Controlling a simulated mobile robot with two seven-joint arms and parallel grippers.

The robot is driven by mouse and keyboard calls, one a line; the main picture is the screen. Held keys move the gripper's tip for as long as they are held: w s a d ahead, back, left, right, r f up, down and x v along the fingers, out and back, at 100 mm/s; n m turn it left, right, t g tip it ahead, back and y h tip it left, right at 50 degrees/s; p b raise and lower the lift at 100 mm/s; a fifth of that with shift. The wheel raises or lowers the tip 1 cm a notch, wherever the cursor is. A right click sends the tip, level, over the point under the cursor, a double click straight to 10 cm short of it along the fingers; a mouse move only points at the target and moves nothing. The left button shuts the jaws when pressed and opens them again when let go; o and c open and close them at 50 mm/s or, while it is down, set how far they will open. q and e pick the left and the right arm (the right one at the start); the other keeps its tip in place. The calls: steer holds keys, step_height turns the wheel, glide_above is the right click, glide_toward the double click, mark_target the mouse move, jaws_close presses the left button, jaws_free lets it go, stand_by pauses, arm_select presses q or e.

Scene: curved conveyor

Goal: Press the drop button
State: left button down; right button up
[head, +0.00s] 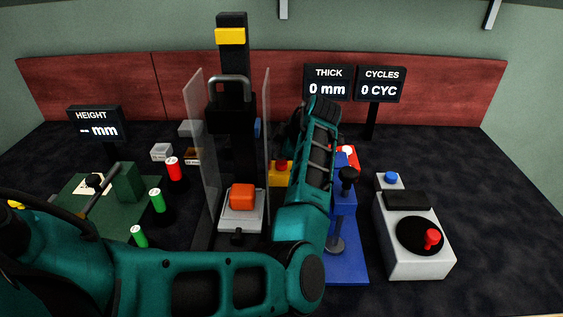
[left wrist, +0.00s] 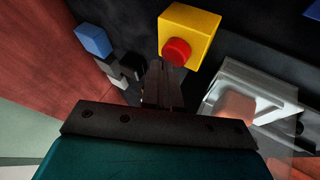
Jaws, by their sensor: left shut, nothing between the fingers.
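A yellow box (head: 279,175) with a red button (head: 283,164) on top stands just right of the drop tower (head: 236,130). In the left wrist view the yellow box (left wrist: 195,25) and its red button (left wrist: 177,52) are near the top middle. My left gripper (left wrist: 163,68) is shut and empty, its fingertips close beside the red button; I cannot tell if they touch it. In the head view my own arm hides most of that gripper. An orange block (head: 242,196) sits on the tower's grey base (head: 236,222), also seen in the wrist view (left wrist: 237,104). My right gripper is not seen.
Clear shields (head: 195,135) flank the tower. Right of my arm stand a blue stand (head: 347,260) and a white box with a red-knobbed crank (head: 420,260). Left are a green board (head: 75,195) and several red and green cylinders (head: 157,201). Screens stand behind.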

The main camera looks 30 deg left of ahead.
arm_select(q)
steer(key=shift+f, duration=0.6)
stand_by(0.5)
steer(key=shift+r, duration=0.1)
steer(key=shift+r+p, duration=0.6)
steer(key=shift+r, duration=0.3)
